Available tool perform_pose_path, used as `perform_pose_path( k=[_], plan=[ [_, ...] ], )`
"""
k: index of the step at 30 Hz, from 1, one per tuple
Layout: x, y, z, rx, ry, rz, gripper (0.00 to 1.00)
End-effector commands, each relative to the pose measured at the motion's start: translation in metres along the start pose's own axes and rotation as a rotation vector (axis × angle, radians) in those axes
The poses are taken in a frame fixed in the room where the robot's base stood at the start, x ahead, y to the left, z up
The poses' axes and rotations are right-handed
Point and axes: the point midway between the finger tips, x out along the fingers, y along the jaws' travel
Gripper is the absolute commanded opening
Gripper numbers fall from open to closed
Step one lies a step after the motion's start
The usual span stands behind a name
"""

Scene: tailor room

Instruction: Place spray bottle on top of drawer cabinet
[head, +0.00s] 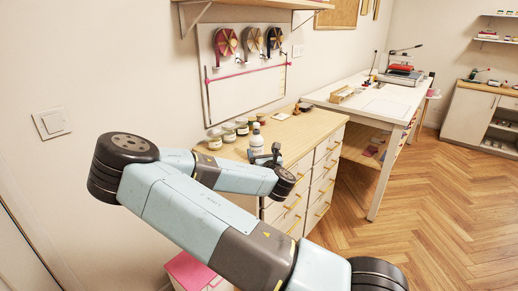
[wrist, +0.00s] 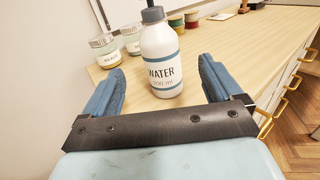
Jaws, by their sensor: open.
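The spray bottle (wrist: 161,58), white with a dark cap and a blue-grey band and marked WATER, stands upright on the wooden top of the drawer cabinet (wrist: 225,50). In the head view the bottle (head: 257,139) shows just beyond my gripper (head: 275,158), near the cabinet's front left part. The cabinet (head: 322,172) has white drawers with yellow handles. In the wrist view my gripper (wrist: 160,88) is open, its blue fingers on either side of the bottle with gaps between. The bottle's lower end shows on the wood; it looks apart from both fingers.
Several jars (head: 229,133) stand on the cabinet top along the wall, left of the bottle. A pegboard with tape reels (head: 227,41) hangs above. A white table (head: 375,98) stands beyond the cabinet. A pink box (head: 190,270) is on the floor. The floor at right is clear.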

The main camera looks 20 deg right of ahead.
Motion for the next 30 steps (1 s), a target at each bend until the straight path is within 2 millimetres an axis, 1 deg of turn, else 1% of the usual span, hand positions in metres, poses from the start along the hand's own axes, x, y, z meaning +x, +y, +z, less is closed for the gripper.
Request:
perform_pose_path(
  k=[1,3,6,10,13,17,18,21,25,30],
  plan=[
    [-0.008,0.001,0.000,-0.001,0.001,0.000,0.92],
    [-0.017,0.000,0.000,-0.001,0.001,0.000,0.92],
    [-0.025,0.000,0.000,0.000,0.001,0.000,0.92],
    [-0.030,-0.002,0.000,0.018,0.004,-0.009,0.92],
    [-0.032,-0.013,-0.003,0.090,0.019,-0.053,0.92],
    [-0.035,-0.038,-0.011,0.274,0.058,-0.161,0.92],
    [-0.036,-0.046,-0.015,0.343,0.072,-0.200,0.92],
    [-0.042,-0.062,-0.023,0.517,0.103,-0.296,0.92],
    [-0.050,-0.077,-0.032,0.735,0.139,-0.413,0.92],
    [-0.063,-0.087,-0.040,1.014,0.179,-0.553,0.92]
  ],
)
